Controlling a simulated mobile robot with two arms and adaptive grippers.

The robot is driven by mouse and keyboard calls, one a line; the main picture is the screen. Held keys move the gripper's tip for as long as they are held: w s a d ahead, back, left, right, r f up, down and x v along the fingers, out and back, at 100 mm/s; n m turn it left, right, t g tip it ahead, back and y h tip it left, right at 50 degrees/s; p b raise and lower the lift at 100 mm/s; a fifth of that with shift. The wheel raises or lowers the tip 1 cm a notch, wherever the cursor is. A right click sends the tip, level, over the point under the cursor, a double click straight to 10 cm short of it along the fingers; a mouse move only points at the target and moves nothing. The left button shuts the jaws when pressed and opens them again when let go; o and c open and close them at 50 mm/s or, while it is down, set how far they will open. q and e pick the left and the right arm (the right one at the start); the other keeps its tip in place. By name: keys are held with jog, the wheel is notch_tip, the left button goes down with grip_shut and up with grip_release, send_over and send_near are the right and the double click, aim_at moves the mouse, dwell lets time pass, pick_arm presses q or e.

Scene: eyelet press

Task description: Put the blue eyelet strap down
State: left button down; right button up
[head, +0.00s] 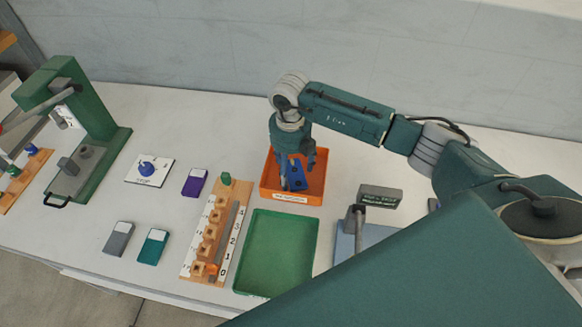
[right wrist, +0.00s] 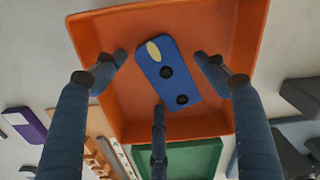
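The blue eyelet strap (head: 293,178) is in the orange tray (head: 318,184), under my right gripper. In the right wrist view the strap (right wrist: 170,85) shows two dark holes and a pale yellow oval mark, and lies tilted over the tray floor (right wrist: 122,112). My right gripper (right wrist: 161,72) has its fingers spread around the strap, with small gaps showing between fingertips and strap. It also shows above the tray in the head view (head: 294,157). Whether the strap rests fully on the floor is hard to tell. My left gripper is not in view.
A green tray (head: 277,250) and a numbered wooden rack (head: 205,235) stand in front of the orange tray. A dark sign block (head: 380,196) is to its right. Purple (head: 194,182), grey (head: 119,238) and teal (head: 152,246) pieces lie left. A green press (head: 95,120) stands far left.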

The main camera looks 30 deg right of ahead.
aim_at(291, 172)
jog(key=shift+r, duration=0.3)
notch_tip(291, 172, up, 12)
jog(key=b, duration=0.3)
jog(key=shift+f, duration=0.15)
dwell(0.4)
